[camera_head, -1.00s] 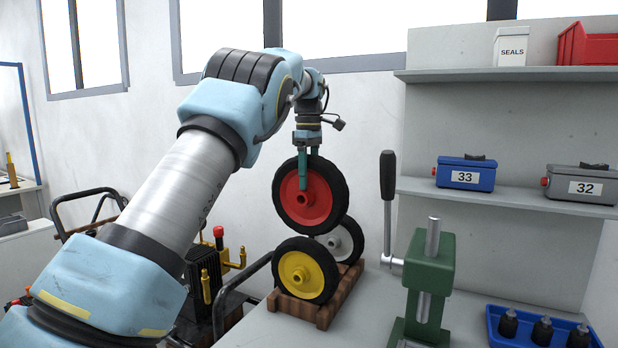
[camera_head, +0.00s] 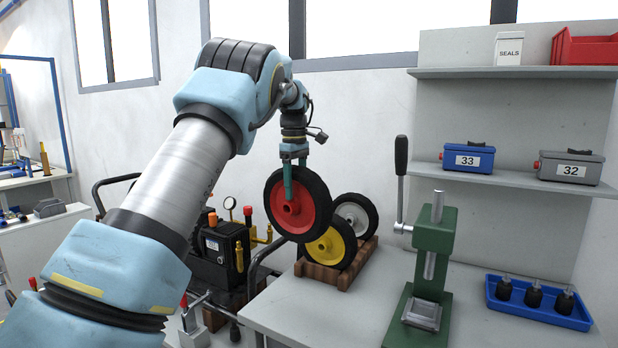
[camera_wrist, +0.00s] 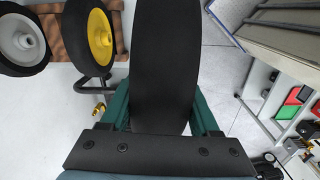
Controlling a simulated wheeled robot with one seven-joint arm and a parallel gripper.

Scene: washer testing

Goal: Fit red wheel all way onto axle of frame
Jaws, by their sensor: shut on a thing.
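The red wheel (camera_head: 299,205) with its black tyre hangs upright from my gripper (camera_head: 291,180), which is shut on it near the top. In the head view it hangs in front of and to the left of the wooden rack, partly covering the yellow wheel. In the wrist view the tyre (camera_wrist: 166,60) fills the middle between the two green fingers of my gripper (camera_wrist: 163,108). I cannot make out the frame or its axle in these views.
A yellow wheel (camera_head: 327,249) and a white wheel (camera_head: 354,214) stand in the wooden rack (camera_head: 322,274) on the grey bench (camera_head: 290,318). A green press (camera_head: 432,240) with a lever and a blue tray (camera_head: 518,309) stand to the right. A black machine (camera_head: 222,250) is behind left.

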